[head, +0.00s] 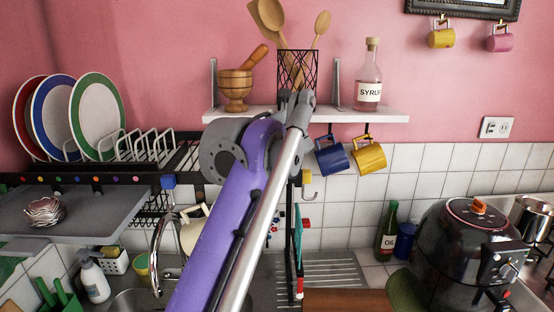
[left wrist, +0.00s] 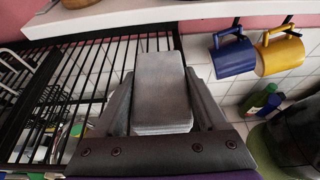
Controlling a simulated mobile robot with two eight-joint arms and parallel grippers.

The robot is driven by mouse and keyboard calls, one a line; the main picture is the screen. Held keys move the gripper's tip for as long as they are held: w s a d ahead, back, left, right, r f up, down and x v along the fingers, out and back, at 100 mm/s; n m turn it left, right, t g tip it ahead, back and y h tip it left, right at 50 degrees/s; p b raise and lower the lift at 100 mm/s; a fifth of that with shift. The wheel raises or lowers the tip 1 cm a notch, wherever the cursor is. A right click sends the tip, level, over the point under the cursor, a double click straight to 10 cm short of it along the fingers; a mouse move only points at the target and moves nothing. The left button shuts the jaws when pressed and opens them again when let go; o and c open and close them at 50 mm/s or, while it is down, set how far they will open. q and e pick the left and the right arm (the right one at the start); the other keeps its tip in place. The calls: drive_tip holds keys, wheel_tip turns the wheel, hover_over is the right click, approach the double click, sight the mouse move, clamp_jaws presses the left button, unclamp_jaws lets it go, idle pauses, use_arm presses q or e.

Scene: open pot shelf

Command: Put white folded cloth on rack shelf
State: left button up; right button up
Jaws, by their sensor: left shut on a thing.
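The folded cloth (left wrist: 160,88), a pale grey-white layered block, is between the two fingers of my left gripper (left wrist: 163,100) in the left wrist view. The gripper is shut on it. In the head view my purple left arm reaches up the middle, and its grey end (head: 297,108) is in front of the wall shelf; the cloth is hidden there. The black rack shelf (left wrist: 72,75) has parallel bars and lies left of and below the cloth in the left wrist view. In the head view the rack (head: 185,158) is left of the arm's end, partly covered by it. My right gripper is not in view.
A white wall shelf (head: 385,115) above holds a mortar (head: 236,90), a utensil holder and a syrup bottle (head: 368,78). Blue (head: 331,156) and yellow (head: 369,157) mugs hang beneath it. Plates (head: 97,117) stand at the rack's left. Bare bars show in the left wrist view.

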use_arm(q)
drive_tip(key=shift+w+f, duration=0.2)
drive_tip(key=shift+f, duration=0.9)
drive_tip(key=shift+s+f+b, duration=0.15)
drive_tip(key=shift+f+b, duration=0.1)
drive_tip(key=shift+b, duration=0.05)
drive_tip(key=shift+s+r, duration=0.3)
drive_tip(key=shift+s, duration=0.1)
drive_tip(key=shift+w+f, duration=0.1)
drive_tip(key=shift+w, duration=0.05)
drive_tip(key=o, duration=1)
drive_tip(key=shift+w+f, duration=0.2)
drive_tip(key=o, duration=0.4)
drive_tip(key=shift+s+r, duration=0.1)
drive_tip(key=shift+s, duration=0.05)
drive_tip(key=shift+r, duration=0.1)
